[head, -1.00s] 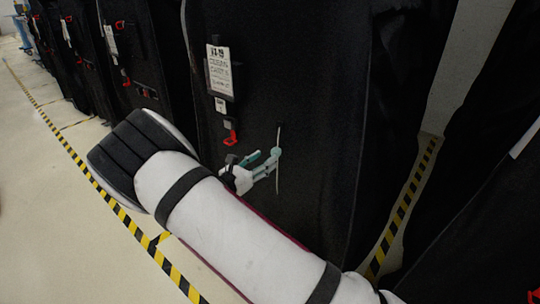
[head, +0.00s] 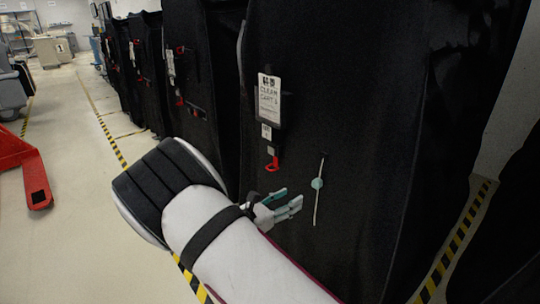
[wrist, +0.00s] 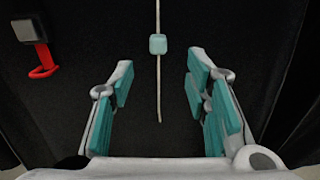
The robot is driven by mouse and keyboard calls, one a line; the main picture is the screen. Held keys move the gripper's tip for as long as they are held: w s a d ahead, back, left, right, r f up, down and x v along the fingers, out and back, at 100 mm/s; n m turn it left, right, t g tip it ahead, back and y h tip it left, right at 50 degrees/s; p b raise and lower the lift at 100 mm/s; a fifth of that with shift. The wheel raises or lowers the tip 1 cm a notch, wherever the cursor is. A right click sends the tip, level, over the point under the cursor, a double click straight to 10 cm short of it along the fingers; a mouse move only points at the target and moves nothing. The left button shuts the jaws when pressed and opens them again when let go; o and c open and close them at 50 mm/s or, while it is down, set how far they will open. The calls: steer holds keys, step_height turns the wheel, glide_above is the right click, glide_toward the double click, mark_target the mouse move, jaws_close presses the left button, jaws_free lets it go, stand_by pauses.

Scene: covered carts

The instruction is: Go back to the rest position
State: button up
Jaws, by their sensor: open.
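My gripper (head: 288,203) is open and empty, a little left of a pale cord with a small teal bead in the head view. The bead (head: 317,184) hangs on the cord (head: 319,166) against the front of a black covered cart (head: 345,110). In the wrist view my gripper (wrist: 160,95) shows two teal-padded fingers spread wide. The bead (wrist: 158,44) and cord (wrist: 158,100) lie ahead between them, apart from both fingers. My white arm hides part of the cart's lower left.
A label (head: 269,98) and a red hook (head: 272,164) are on the cart, left of the cord. More covered carts (head: 140,55) line up at the back left. A red pallet-jack-like object (head: 30,165) stands at far left. Open floor (head: 75,200) lies between, with striped tape (head: 112,143).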

steer(key=s+d+r+m+g+y, duration=0.3)
steer(key=s+d+r+m+g, duration=0.3)
steer(key=s+d+r+m, duration=0.3)
steer(key=s+d+r+m+g+y, duration=0.2)
steer(key=s+d+r+m+g, duration=0.45)
steer(key=s, duration=0.55)
steer(key=s+a+r+m+t+y, duration=0.1)
steer(key=s+a+m+y, duration=0.15)
steer(key=s, duration=0.55)
steer(key=s+a+r+m+t+y, duration=0.15)
steer(key=s+m+y, duration=0.25)
steer(key=s, duration=0.5)
steer(key=s+a+r+m+y, duration=0.1)
steer(key=s+a+m+y, duration=0.15)
steer(key=s, duration=0.55)
step_height(320, 180, up, 24)
steer(key=t+p, duration=0.3)
steer(key=p, duration=2)
steer(key=shift+d+t+y, duration=0.35)
steer(key=shift+t+y, duration=0.05)
steer(key=shift+m, duration=0.25)
steer(key=shift+w, duration=0.1)
steer(key=shift+c, duration=1.2)
